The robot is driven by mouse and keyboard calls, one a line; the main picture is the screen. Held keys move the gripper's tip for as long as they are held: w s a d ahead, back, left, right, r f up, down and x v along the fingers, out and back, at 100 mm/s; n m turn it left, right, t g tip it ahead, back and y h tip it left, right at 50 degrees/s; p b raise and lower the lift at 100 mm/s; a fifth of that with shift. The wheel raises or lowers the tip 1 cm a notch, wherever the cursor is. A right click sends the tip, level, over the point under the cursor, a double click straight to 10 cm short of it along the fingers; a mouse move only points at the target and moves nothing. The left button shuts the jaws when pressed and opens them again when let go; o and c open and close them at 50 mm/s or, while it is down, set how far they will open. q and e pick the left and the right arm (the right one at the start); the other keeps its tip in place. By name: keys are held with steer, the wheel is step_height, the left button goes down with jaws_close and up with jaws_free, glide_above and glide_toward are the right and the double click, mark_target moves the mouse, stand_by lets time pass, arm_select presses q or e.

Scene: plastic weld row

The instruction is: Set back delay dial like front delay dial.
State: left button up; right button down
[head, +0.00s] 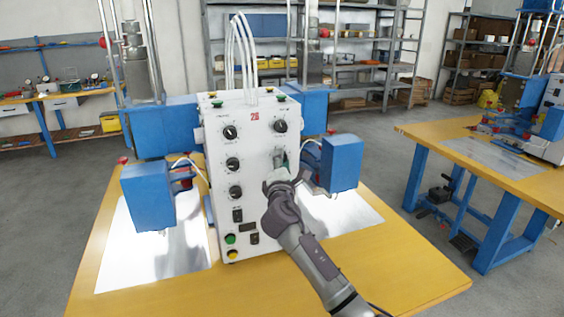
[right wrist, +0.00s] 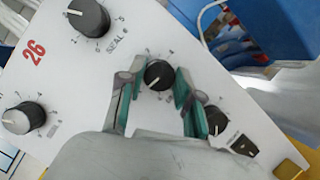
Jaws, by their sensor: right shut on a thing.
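A white control box (head: 252,174) marked 26 stands on the yellow table, with black dials in two columns on its face. The left column shows an upper dial (head: 231,132), a middle dial (head: 233,164) and a lower dial (head: 236,192). A dial marked SEAL (right wrist: 88,15) is at the upper right of the box. My right gripper (head: 281,166) is at the right column. I cannot read which dials are the delay dials. My left gripper is out of view.
Blue welding units (head: 147,196) flank the box left and right (head: 341,163). Another black dial (right wrist: 215,120) and a switch (right wrist: 243,147) lie just beyond my right fingers.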

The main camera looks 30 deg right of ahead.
steer(key=c, duration=0.8)
jaws_free()
steer(key=shift+s, duration=0.1)
steer(key=v, duration=1.2)
steer(key=shift+f, duration=0.1)
